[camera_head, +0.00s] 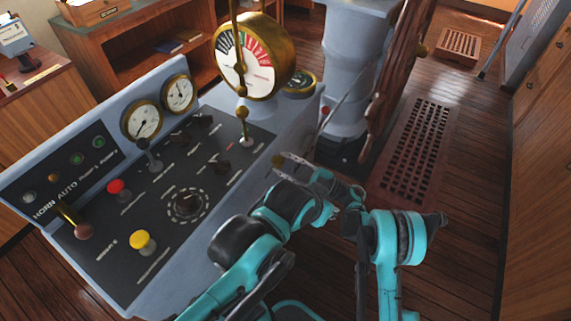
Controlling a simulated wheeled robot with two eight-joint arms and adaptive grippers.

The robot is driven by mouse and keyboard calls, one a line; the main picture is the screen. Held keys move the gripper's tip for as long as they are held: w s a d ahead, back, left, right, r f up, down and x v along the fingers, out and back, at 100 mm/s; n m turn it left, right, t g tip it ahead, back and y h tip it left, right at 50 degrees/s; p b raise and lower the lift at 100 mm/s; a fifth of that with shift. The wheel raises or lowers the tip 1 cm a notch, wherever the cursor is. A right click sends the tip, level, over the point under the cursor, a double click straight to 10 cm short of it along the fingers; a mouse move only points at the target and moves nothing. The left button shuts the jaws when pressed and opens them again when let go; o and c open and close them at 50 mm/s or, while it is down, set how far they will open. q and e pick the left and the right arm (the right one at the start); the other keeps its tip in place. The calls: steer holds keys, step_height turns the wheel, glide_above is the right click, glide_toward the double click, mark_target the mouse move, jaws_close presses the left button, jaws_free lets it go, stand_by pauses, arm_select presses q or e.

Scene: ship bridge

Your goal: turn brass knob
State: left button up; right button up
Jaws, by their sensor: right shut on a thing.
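The small brass knob (277,160) shows at the right edge of the grey control console, between the fingertips of my right gripper (285,166). The gripper's dark fingers are shut on it and hide part of it. The right gripper reaches in from the right, over the console's side. My left arm comes up from the bottom, in front of the console. Its gripper end overlaps the right one, so I cannot tell its jaws apart.
The console top (225,140) carries a red button (117,187), a yellow button (143,241), a black dial (187,204) and small levers. A large brass-rimmed gauge (252,58) rises at its back. A wooden wheel (396,75) and a floor grate (412,150) lie to the right.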

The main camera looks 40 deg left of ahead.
steer(key=shift+m+t, duration=0.3)
steer(key=shift+m, duration=0.2)
steer(key=o, duration=1.2)
steer(key=shift+c, duration=0.2)
steer(key=v, duration=1.2)
steer(key=shift+f, duration=0.25)
